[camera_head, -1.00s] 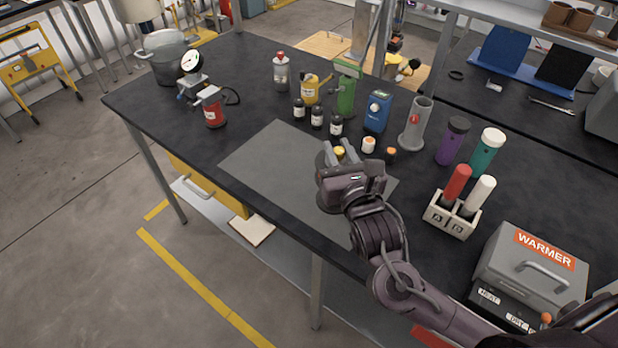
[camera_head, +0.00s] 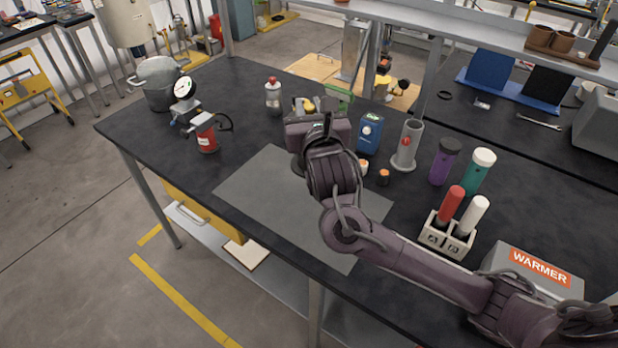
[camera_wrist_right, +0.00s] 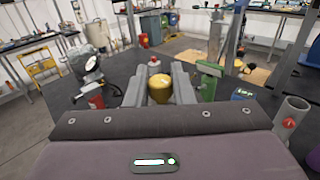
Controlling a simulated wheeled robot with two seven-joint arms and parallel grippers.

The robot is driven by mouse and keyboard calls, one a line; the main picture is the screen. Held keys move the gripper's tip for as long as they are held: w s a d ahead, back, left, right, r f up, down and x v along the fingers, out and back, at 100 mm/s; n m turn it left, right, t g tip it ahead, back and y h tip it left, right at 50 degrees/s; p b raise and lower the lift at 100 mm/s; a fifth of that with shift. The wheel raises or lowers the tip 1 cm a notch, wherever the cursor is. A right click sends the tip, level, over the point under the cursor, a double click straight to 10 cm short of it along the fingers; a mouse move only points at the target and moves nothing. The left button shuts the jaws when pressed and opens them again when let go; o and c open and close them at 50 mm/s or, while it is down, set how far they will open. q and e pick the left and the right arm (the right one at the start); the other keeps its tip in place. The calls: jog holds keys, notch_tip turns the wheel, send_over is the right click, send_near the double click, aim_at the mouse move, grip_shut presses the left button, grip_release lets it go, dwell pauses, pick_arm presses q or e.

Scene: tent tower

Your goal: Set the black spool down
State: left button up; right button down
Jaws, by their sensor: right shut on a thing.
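My right gripper (camera_head: 307,106) is over the far part of the bench, beyond the grey mat. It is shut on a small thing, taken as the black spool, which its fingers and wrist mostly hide. A yellow rounded shape (camera_wrist_right: 159,88) shows between the fingers in the right wrist view. I cannot tell whether it is the spool's top or a yellow can behind it. No black part of the spool can be made out. Whether it touches the bench is hidden. My left gripper is not in view.
The grey mat (camera_head: 262,208) is bare in front. A blue device (camera_head: 369,132), a grey cylinder (camera_head: 407,145) and small orange-topped pieces (camera_head: 384,177) stand right of the gripper. A green tool (camera_wrist_right: 208,82) is close behind right, a red-capped bottle (camera_head: 273,97) to the left.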

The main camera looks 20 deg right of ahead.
notch_tip(320, 180, down, 16)
jog(key=shift+r+p, duration=0.2)
jog(key=shift+p, duration=0.6)
jog(key=c, duration=1.7)
grip_release()
jog(key=shift+f, duration=0.2)
jog(key=o, duration=0.4)
jog(key=shift+o, duration=0.2)
jog(key=shift+s+r, duration=0.1)
jog(key=s+a+b, duration=0.1)
jog(key=s, duration=1.1)
jog(key=shift+a+b, duration=0.25)
jog(key=shift+b, duration=0.1)
jog(key=shift+w, duration=0.1)
